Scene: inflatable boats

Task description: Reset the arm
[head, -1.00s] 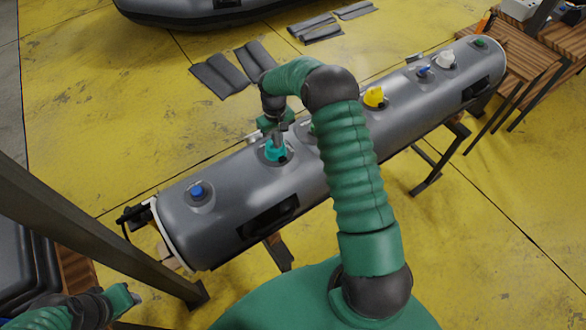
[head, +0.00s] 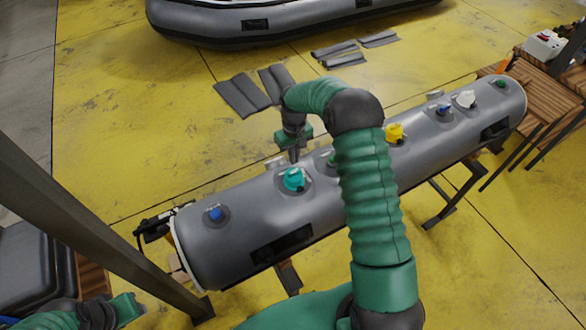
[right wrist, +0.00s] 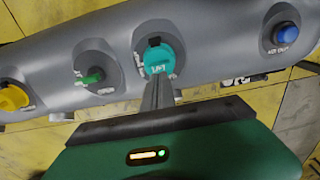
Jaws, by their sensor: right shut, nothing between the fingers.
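My right arm reaches over a long grey inflatable tube (head: 245,215). My right gripper (head: 295,158) is shut and empty, just behind and above the teal valve cap (head: 294,179). In the right wrist view, the closed fingers (right wrist: 158,90) point at the teal cap (right wrist: 160,58) and partly overlap its lower edge; contact cannot be told. A blue cap (head: 215,213) is to the left on the tube, and a yellow cap (head: 394,132) to the right. A green cap (right wrist: 92,76) shows beside the teal one. My left gripper (head: 138,304) is at the lower left, its fingers too small to judge.
A dark post (head: 90,220) slants across the left side. Another grey inflatable boat (head: 270,25) lies at the back, with folded grey pieces (head: 240,97) on the yellow floor. A wooden table (head: 530,90) stands at the right. The floor behind the tube is mostly clear.

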